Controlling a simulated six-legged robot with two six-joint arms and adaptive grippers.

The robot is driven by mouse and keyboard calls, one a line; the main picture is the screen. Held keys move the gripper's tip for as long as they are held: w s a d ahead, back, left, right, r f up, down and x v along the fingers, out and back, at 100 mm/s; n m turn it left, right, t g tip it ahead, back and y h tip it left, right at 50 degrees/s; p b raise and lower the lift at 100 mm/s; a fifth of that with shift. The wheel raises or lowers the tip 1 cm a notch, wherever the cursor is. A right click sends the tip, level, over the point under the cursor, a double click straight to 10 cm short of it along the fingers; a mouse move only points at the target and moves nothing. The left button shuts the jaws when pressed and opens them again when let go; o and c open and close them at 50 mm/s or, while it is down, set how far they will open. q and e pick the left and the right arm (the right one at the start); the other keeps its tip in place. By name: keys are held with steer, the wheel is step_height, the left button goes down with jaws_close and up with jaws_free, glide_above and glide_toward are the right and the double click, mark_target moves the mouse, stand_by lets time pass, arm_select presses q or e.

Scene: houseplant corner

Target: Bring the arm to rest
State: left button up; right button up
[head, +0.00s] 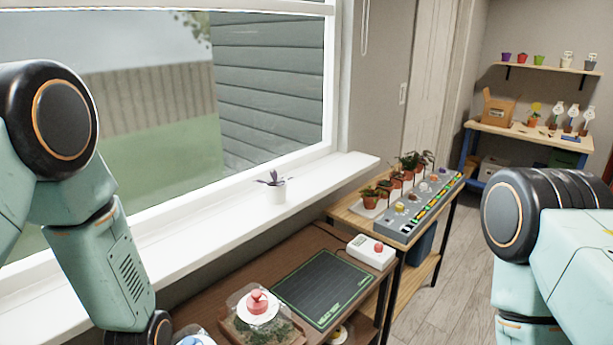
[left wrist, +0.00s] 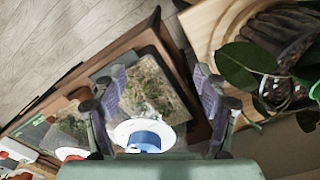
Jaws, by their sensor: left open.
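My left gripper (left wrist: 160,86) shows in the left wrist view with its two fingers spread apart and nothing gripped between them. A white round lid with a blue knob (left wrist: 146,138) appears below and between the fingers, over a mossy square terrarium (left wrist: 155,92). In the head view my left arm comes down at the left, and its gripper is out of frame below. The blue knob (head: 192,341) just shows at the bottom edge there. My right arm stands at the right edge of the head view; its gripper is not visible.
A terrarium with a red-knobbed lid (head: 257,303) stands beside a dark heat mat (head: 322,288) and a white box with a red button (head: 371,252). A small potted plant (head: 271,187) sits on the windowsill. A leafy plant (left wrist: 270,75) is near the right finger.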

arm_select(q)
steer(key=s+f+m, duration=0.2)
steer(key=s+f, duration=0.1)
steer(key=s, duration=0.7)
steer(key=s+f+m, duration=0.1)
steer(key=s+f, duration=0.1)
steer(key=s, duration=0.7)
step_height(320, 180, down, 11)
steer(key=b, duration=1.1)
steer(key=shift+s+d+r, duration=0.15)
steer(key=shift+s+d, duration=0.05)
